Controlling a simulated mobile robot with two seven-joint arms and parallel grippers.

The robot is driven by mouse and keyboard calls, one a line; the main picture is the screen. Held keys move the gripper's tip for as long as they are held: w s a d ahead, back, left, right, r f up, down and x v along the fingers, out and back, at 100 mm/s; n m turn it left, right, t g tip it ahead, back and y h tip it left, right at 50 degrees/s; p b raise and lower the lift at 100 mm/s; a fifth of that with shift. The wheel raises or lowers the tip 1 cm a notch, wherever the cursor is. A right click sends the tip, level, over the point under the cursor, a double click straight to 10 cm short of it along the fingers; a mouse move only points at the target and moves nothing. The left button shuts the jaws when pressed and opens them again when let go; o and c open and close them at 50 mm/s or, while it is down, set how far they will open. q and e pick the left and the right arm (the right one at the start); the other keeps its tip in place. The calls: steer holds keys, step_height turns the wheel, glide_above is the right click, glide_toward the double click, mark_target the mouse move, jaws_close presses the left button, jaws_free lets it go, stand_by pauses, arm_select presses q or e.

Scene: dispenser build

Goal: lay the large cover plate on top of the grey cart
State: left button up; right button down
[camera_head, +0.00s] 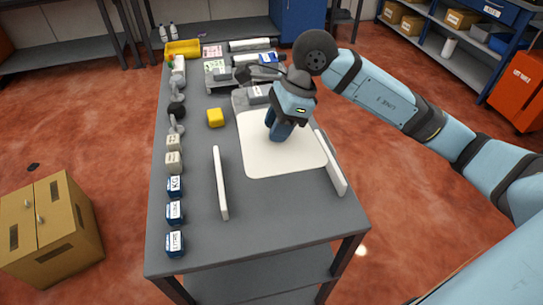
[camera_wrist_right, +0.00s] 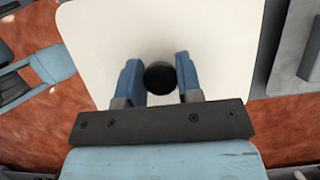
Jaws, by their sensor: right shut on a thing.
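The large cover plate (camera_head: 283,158) is a flat white sheet with rounded corners. It is above the middle of the grey top of the cart (camera_head: 185,262) in the head view; any gap beneath it is hard to judge. My right gripper (camera_head: 279,132) points down at the plate. In the right wrist view, its two blue fingers (camera_wrist_right: 159,80) are on either side of a round black knob (camera_wrist_right: 159,78) on the white plate (camera_wrist_right: 160,30), shut on it. The gripper hides part of the plate in the head view. My left gripper is not in view.
Two narrow white panels stand on the top, one left of the plate (camera_head: 220,183) and one at its right edge (camera_head: 330,163). Small boxes (camera_head: 174,212) line the left edge. A cardboard box (camera_head: 50,230) is on the floor.

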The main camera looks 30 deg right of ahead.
mark_target(294, 134)
step_height(294, 134, down, 12)
steer(key=shift+w+r+b, duration=0.1)
steer(key=shift+b, duration=0.25)
steer(key=c, duration=0.8)
jaws_free()
steer(key=shift+f, duration=0.2)
steer(key=shift+r, duration=0.15)
steer(key=v, duration=1.2)
